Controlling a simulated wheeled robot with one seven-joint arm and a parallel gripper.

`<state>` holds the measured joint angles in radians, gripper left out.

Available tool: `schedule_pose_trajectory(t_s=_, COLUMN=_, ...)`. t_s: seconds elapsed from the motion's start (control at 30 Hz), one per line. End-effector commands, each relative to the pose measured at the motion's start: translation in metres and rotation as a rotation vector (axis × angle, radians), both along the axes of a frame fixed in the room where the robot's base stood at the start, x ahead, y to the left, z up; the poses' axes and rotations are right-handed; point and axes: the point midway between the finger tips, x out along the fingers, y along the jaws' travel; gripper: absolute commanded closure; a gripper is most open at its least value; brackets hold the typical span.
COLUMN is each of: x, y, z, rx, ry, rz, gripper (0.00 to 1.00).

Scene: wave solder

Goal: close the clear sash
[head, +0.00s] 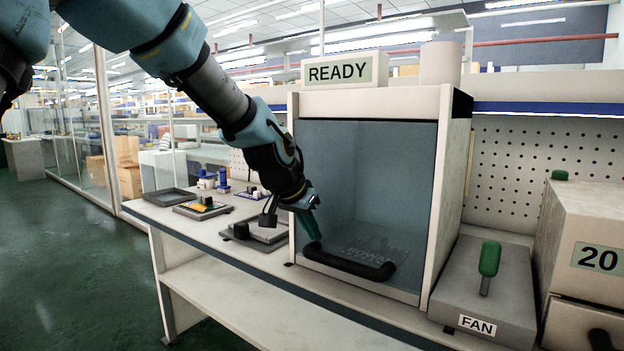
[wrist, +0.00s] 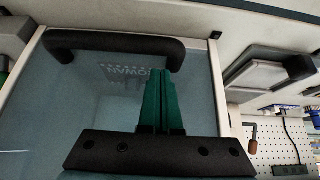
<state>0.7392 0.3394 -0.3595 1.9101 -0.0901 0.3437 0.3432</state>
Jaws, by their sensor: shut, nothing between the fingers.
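The clear sash (head: 368,175) is a bluish see-through panel on the front of the white cabinet (head: 448,190). It hangs down over the front opening, and I see no clear gap under its lower edge. Its black bar handle (head: 350,262) runs across the bottom; it also shows in the wrist view (wrist: 115,41). My gripper (head: 314,236) is at the left end of the handle, in front of the sash. In the wrist view its green fingers (wrist: 160,75) are together and empty, with tips close to the handle. I cannot tell whether they touch it.
A FAN box (head: 460,300) with a green lever (head: 489,260) stands right of the cabinet, beside a box marked 20 (head: 597,258). A READY sign (head: 343,71) is on top. Trays and small parts (head: 205,207) lie on the bench to the left. The floor in front is clear.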

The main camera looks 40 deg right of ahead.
Motion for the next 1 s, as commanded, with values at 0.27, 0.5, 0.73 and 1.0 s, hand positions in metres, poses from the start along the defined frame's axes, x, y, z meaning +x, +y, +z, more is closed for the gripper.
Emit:
schedule_pose_trajectory(t_s=0.27, x=0.0, y=0.014, z=0.053, rx=-0.002, ry=-0.004, rz=0.004, gripper=1.0)
schedule_pose_trajectory(t_s=0.5, x=-0.008, y=0.039, z=0.09, rx=-0.001, ry=-0.003, rz=0.002, gripper=1.0)
schedule_pose_trajectory(t_s=0.73, x=-0.011, y=0.048, z=0.104, rx=0.0, ry=-0.001, rz=0.001, gripper=1.0)
schedule_pose_trajectory(t_s=1.0, x=-0.005, y=0.056, z=0.104, rx=0.008, ry=0.004, rz=0.022, gripper=1.0)
